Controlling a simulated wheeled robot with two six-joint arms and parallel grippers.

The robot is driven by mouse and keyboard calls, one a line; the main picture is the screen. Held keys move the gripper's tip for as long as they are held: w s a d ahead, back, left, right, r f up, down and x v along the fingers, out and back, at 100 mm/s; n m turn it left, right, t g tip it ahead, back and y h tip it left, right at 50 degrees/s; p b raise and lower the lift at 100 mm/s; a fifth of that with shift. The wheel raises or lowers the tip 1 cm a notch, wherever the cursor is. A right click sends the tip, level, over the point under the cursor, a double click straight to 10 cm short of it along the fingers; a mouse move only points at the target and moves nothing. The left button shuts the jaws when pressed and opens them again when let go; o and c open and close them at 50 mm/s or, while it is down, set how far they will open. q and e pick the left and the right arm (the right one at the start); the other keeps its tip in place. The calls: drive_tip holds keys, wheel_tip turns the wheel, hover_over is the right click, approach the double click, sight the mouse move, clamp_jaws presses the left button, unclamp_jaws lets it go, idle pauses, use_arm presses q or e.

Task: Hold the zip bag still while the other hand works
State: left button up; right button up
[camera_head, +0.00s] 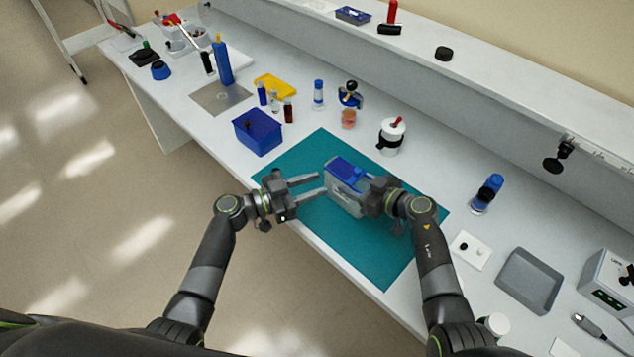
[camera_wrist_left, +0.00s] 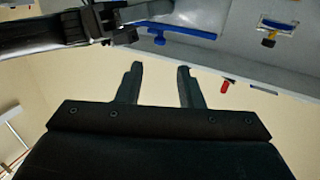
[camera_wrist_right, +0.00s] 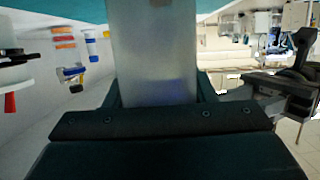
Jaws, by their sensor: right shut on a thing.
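The zip bag (camera_head: 343,201) is translucent grey with a blue top and stands over the teal mat (camera_head: 390,268). I cannot tell whether its bottom touches the mat. My right gripper (camera_head: 368,192) is shut on the bag's right side. In the right wrist view the bag (camera_wrist_right: 155,50) rises between the fingers as a cloudy panel. My left gripper (camera_head: 321,184) is open and empty, just left of the bag, its fingertips pointing at it. In the left wrist view its two fingers (camera_wrist_left: 158,85) stand apart with nothing between them.
A blue bin (camera_head: 258,132) stands at the mat's back left corner. A white jar with a red-topped lid (camera_head: 391,137) and small bottles stand behind the mat. A grey tray (camera_head: 529,280) and a white plate (camera_head: 470,250) lie to the right. The mat's front right is clear.

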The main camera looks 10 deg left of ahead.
sight(357, 174)
use_arm(q)
drive_tip(key=c, duration=0.5)
drive_tip(key=shift+a+n, duration=0.15)
drive_tip(key=shift+n, duration=0.25)
drive_tip(key=shift+c, duration=1)
drive_tip(key=shift+a+r+n, duration=0.15)
drive_tip(key=shift+n, duration=0.35)
clamp_jaws()
drive_tip(key=a+r+n+y, duration=0.25)
drive_tip(key=a+n, duration=0.25)
drive_tip(key=n, duration=1)
drive_tip(key=s+d+x, duration=0.1)
drive_tip(key=s+x, duration=0.1)
drive_tip(key=x, duration=1)
drive_tip(key=shift+d+t, duration=0.3)
drive_tip(key=shift+d, duration=0.35)
